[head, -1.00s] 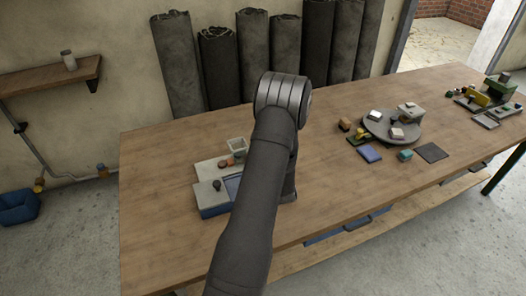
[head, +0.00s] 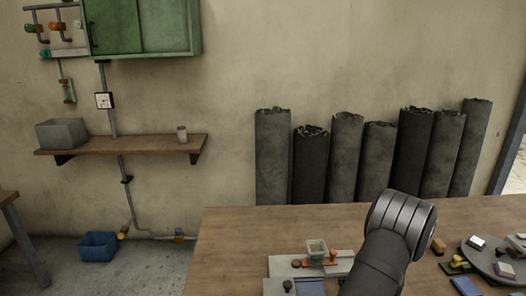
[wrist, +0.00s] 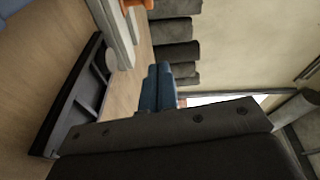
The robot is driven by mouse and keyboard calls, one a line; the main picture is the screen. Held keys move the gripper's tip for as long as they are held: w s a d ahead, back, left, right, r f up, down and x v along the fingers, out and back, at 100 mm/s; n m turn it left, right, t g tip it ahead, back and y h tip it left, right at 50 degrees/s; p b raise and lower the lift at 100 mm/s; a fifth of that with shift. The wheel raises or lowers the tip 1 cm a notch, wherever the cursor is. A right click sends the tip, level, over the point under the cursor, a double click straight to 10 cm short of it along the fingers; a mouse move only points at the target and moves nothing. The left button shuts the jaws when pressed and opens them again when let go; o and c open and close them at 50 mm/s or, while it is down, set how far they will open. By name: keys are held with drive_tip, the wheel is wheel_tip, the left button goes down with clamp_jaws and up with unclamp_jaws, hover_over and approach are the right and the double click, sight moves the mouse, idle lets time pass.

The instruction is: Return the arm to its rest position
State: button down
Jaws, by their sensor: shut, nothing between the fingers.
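My arm rises at the lower right of the head view, its ribbed dark grey joint in front of the workbench (head: 235,230) and the wall. My gripper is hidden in the head view. In the wrist view my gripper (wrist: 158,72) shows as two blue fingers side by side, closed together with nothing between them. They point towards the wall and the dark sheet rolls (wrist: 176,51). The fingers appear apart from the things around them.
Several sheet rolls (head: 271,155) lean on the wall behind the bench. A grey fixture with a small square cup (head: 317,249) stands left of my arm. A round grey turntable (head: 480,255) with small blocks is at right. A shelf (head: 120,145) and green cabinet (head: 160,28) hang left.

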drive_tip(key=x, duration=0.9)
drive_tip(key=w+a, duration=0.2)
drive_tip(key=shift+a+f, duration=0.3)
drive_tip(key=shift+f, duration=0.05)
drive_tip(key=shift+w+a+f, duration=0.1)
drive_tip(key=shift+w+a, duration=0.15)
drive_tip(key=shift+a, duration=0.25)
